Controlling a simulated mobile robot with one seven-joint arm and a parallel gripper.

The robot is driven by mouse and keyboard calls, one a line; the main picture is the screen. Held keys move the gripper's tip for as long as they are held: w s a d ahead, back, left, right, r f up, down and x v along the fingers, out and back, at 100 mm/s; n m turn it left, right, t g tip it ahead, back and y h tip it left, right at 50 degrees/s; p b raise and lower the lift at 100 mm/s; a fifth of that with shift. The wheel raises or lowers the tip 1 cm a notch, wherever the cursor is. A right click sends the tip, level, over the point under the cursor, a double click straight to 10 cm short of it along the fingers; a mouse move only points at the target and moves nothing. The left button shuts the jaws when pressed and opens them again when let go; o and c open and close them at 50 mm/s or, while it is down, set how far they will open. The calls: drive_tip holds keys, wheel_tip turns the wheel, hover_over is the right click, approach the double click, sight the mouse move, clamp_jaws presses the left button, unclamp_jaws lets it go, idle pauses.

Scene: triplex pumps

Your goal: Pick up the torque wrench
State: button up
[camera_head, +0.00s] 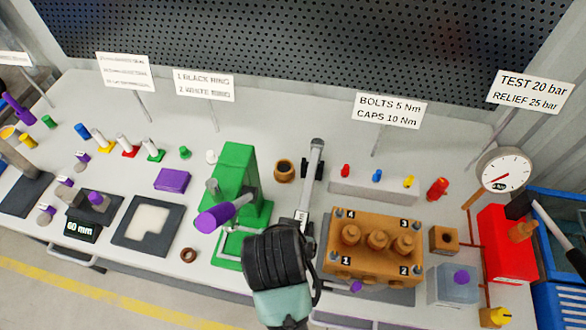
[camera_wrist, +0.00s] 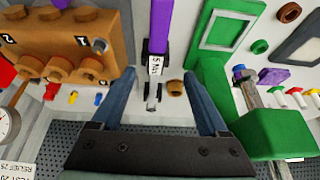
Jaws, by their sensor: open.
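The torque wrench (camera_head: 314,170) lies on the bench between the green press and the brown pump block, its grey metal end pointing toward the back wall. A black holder sits around its shaft. In the wrist view the torque wrench (camera_wrist: 160,28) shows a purple handle, a black section with a white "5 Nm" label and a grey end. My gripper (camera_wrist: 160,74) is open and empty, its two fingers apart on either side of the wrench's grey end in that picture. The height gap is hard to judge. In the head view my black wrist hides the handle and the fingers.
The green press (camera_head: 235,175) with a purple-handled lever stands left of the wrench. The brown pump block (camera_head: 372,262) stands right of it. A grey rack (camera_head: 375,188) with small coloured parts is behind the block. A brown bushing (camera_head: 284,171) stands close left of the wrench.

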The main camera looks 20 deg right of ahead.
sight(305, 206)
drive_tip(key=shift+g, duration=0.3)
drive_tip(key=x, duration=0.5)
drive_tip(key=shift+s+f+p, duration=0.15)
drive_tip(key=shift+f+p, duration=0.25)
drive_tip(key=shift+f, duration=0.05)
drive_tip(key=shift+w+d+p+x, duration=0.1)
drive_tip(key=shift+p+x, duration=0.1)
drive_tip(key=shift+x, duration=1.4)
drive_tip(key=shift+w+d+p+x, duration=0.1)
drive_tip(key=shift+d+p+x, duration=0.1)
drive_tip(key=shift+x, duration=1.4)
drive_tip(key=shift+a+r, duration=0.1)
drive_tip(key=shift+r, duration=0.05)
drive_tip(key=shift+c, duration=0.3)
clamp_jaws()
drive_tip(key=shift+r, duration=0.1)
